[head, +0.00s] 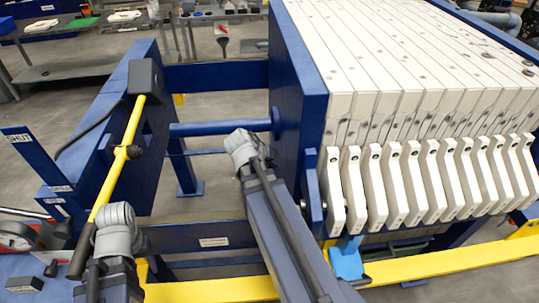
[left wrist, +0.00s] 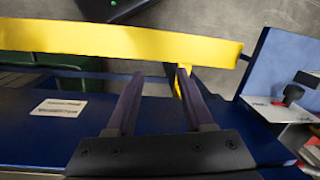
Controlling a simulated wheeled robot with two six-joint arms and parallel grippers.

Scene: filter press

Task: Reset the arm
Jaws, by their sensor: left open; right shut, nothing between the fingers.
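My left arm (head: 115,245) comes up at the lower left of the head view, its grey joint beside the lower end of a yellow lever. Its fingers do not show there. In the left wrist view my left gripper (left wrist: 158,78) is open and empty, its two dark fingers apart over a blue beam and a yellow rail. I cannot tell whether they touch either. My right arm (head: 285,225) reaches up from the bottom centre of the head view to a grey joint (head: 243,150), in front of the blue frame. My right gripper's fingers are not visible.
The yellow lever (head: 116,172) has a black grip and slants below a black block (head: 146,78). A row of white press plates (head: 415,70) fills the right. The blue beam (head: 185,238) and yellow rail (head: 435,262) cross in front. A gauge (head: 18,238) is at the left.

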